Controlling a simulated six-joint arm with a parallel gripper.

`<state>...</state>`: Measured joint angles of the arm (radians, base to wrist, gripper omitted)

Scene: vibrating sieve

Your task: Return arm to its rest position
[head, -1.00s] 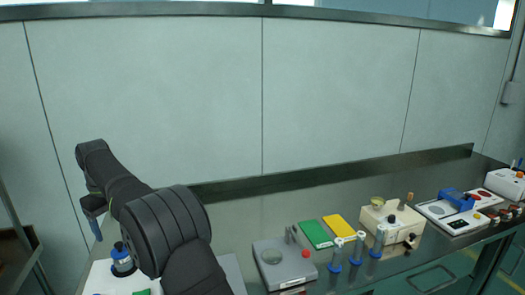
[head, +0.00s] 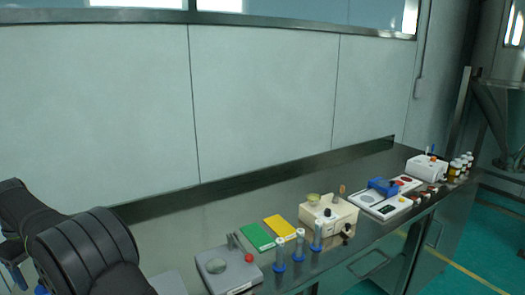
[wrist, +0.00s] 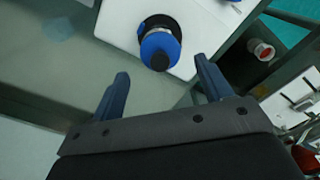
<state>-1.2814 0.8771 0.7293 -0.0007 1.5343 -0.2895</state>
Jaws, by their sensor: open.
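My black arm is at the lower left of the head view, with part of it cut off by the frame edge. In the wrist view my gripper (wrist: 161,67) is open, its two dark blue fingers apart and nothing held between them. A blue round knob or cap with a dark centre (wrist: 158,47) shows beyond the fingertips, on a white block (wrist: 118,22). I cannot tell the exact gap between the fingers and the cap.
On the steel bench stand a grey scale-like device (head: 230,268), a green pad (head: 256,237), a yellow pad (head: 280,227), blue-based tubes (head: 299,245) and a cream box device (head: 328,217). Farther right are a white panel (head: 383,203), a white machine (head: 427,168) and bottles (head: 461,165).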

